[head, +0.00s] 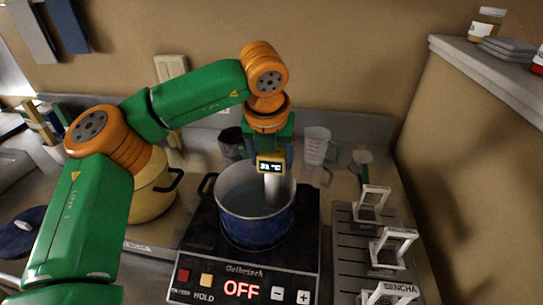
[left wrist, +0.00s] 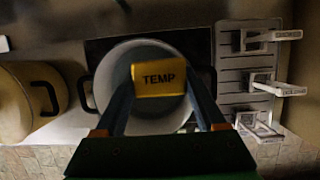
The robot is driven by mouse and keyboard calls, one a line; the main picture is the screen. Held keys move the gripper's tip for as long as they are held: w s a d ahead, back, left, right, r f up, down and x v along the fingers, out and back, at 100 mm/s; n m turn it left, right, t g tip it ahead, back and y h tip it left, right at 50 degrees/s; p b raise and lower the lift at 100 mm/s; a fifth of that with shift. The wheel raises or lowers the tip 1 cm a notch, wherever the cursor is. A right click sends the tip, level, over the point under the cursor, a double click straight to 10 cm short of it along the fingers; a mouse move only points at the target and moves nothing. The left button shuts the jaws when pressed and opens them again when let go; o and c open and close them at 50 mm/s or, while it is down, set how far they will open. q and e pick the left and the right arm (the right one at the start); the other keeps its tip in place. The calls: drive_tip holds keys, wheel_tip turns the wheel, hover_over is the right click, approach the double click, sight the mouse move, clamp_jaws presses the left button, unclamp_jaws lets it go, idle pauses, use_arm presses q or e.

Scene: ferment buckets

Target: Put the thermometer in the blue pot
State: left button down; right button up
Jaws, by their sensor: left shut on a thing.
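The thermometer (head: 270,166) is a yellow-orange block with a small lit display that seems to read 31 °C. A pale probe shows below it, over the opening of the blue pot (head: 257,222). My left gripper (head: 272,152) is shut on the thermometer and points down above the pot. In the left wrist view the thermometer's top (left wrist: 159,80), marked TEMP, sits between the fingers (left wrist: 159,90), over the pot's pale inside (left wrist: 112,80). I cannot tell whether the probe tip touches the liquid. My right gripper is not in view.
The pot stands on a black cooktop (head: 248,270) whose display reads OFF. A yellow pot (head: 150,200) stands left. A slatted tray (head: 350,240) with several white holders, one labelled SENCHA, is right. A measuring jug (head: 316,145) and dark cup (head: 231,145) stand behind.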

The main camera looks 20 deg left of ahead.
use_arm(q)
unclamp_jaws()
drive_tip(key=shift+s, duration=0.1)
drive_tip(key=v, duration=1.2)
